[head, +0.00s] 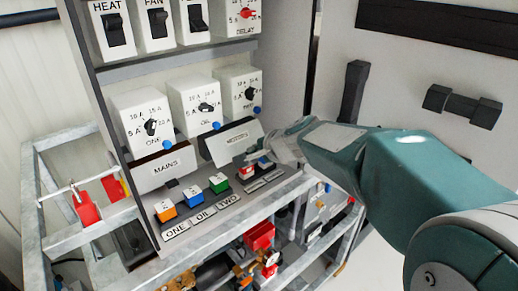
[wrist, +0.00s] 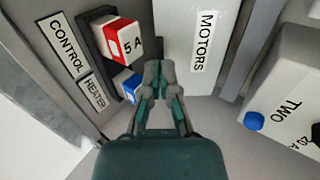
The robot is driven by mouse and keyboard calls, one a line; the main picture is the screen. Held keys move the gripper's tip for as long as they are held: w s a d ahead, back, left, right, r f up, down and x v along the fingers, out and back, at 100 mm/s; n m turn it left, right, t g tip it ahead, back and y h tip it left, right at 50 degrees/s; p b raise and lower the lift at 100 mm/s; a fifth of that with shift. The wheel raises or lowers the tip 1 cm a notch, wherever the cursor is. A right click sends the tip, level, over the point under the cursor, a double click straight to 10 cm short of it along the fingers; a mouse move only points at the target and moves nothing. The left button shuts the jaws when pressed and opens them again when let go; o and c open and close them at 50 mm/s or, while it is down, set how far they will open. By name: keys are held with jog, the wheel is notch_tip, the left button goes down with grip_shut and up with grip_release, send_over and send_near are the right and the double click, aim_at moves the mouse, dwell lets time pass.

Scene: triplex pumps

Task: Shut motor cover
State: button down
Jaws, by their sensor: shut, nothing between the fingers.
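The motor cover (head: 232,146) is a pale flap labelled MOTORS, below the dial boxes in the head view. It slants outward, with its lower edge towards the front. In the wrist view the motor cover (wrist: 180,62) fills the top middle, its label running along its right side. My gripper (head: 272,152) is beside the right end of the cover in the head view. In the wrist view my gripper (wrist: 159,72) is shut and empty, its fingertips over the cover's near edge; I cannot tell whether they touch it. My fingers and arm hide part of the area around the cover's right end.
A similar MAINS cover (head: 165,167) stands to the left. Orange, blue, green and red breakers (head: 218,183) line the ledge below. A red 5 A breaker (wrist: 118,40) and a blue one (wrist: 128,84) sit close left of my fingers. The TWO dial box (wrist: 288,110) is at right.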

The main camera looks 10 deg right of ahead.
jog(key=shift+a+f, duration=0.1)
jog(key=shift+a, duration=0.35)
jog(key=shift+w+f+t+y, duration=0.25)
jog(key=shift+f+t+y, duration=0.2)
jog(key=shift+t, duration=0.15)
jog(key=shift+r, duration=0.1)
dwell(0.4)
